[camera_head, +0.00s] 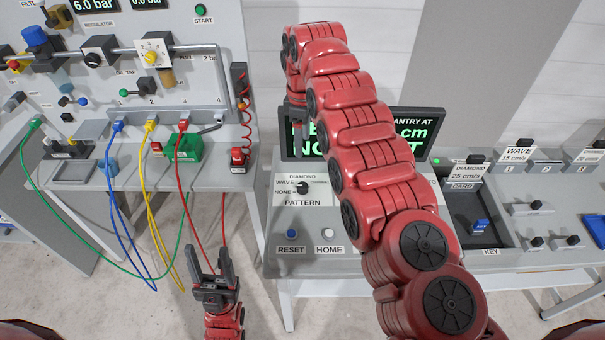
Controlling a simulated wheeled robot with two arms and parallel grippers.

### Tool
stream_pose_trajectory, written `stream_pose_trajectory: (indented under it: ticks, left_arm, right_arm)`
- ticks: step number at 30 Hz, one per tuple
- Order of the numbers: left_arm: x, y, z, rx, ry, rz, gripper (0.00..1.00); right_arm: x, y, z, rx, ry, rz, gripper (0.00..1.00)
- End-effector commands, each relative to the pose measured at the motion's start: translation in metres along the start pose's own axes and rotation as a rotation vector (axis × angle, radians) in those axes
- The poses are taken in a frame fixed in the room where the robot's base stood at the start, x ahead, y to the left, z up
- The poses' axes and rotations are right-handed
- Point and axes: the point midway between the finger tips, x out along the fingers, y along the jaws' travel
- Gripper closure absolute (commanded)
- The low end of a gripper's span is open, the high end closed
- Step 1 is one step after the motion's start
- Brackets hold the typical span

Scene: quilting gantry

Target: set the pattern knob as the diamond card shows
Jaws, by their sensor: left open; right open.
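The pattern knob (302,187) is a small black dial on the grey console panel (350,258). DIAMOND is printed above it, WAVE to its left and NONE at its lower left; a further label to its right is too small to read. I cannot tell which way the knob points. The diamond card (468,172) reads DIAMOND 25 cm/s and stands at the CARD slot. My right gripper (298,132) is open, pointing down in front of the display, above the knob in the picture. My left gripper (225,262) is open and empty, low over the floor between the benches.
The display (408,125) is partly hidden by my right arm. RESET (291,235) and HOME (327,235) buttons sit below the knob. A blue key (481,226) is in the dark recess. A wave card (518,150) stands further right. Coloured hoses hang from the left bench near my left gripper.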

Motion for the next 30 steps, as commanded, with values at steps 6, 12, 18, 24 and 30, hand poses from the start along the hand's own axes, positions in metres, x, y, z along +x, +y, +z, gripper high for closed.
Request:
stream_pose_trajectory:
  ticks: [6, 12, 18, 24, 30]
  left_arm:
    - [-0.025, 0.001, 0.004, 0.000, -0.001, 0.000, 0.44]
    - [-0.061, 0.003, 0.010, 0.000, 0.000, 0.000, 0.44]
    - [-0.069, 0.003, 0.012, 0.000, -0.001, 0.000, 0.44]
    - [-0.051, 0.003, 0.009, 0.000, 0.000, 0.000, 0.44]
    - [-0.054, 0.003, 0.009, 0.000, 0.000, 0.000, 0.44]
  right_arm:
    - [0.026, 0.000, 0.000, 0.000, 0.000, 0.000, 0.29]
    - [0.062, 0.000, 0.000, 0.000, 0.001, 0.001, 0.29]
    - [0.094, -0.001, 0.000, 0.001, -0.003, -0.004, 0.29]
    - [0.130, -0.001, 0.001, -0.001, -0.004, -0.004, 0.29]
    - [0.166, 0.000, 0.001, 0.001, -0.001, -0.003, 0.29]
